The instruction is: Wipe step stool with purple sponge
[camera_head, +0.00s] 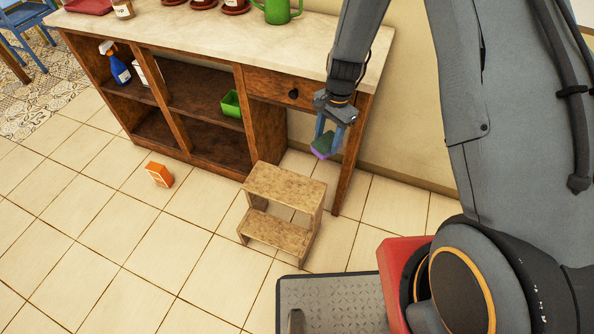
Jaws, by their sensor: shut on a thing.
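The wooden step stool (284,185) stands upright on the tiled floor in front of the shelving unit. It has a top step and a lower step. My gripper (329,137) is to the right of and above the stool's top step, pointing down near the unit's right leg. It is shut on the sponge (322,150), which shows a green side and a purple side. The sponge appears apart from the stool.
The open shelving unit (312,124) stands behind the stool, with a green bin (231,104) and a blue spray bottle (117,66) on its shelves. An orange box (159,174) lies on the floor to the left. Floor around the stool is clear.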

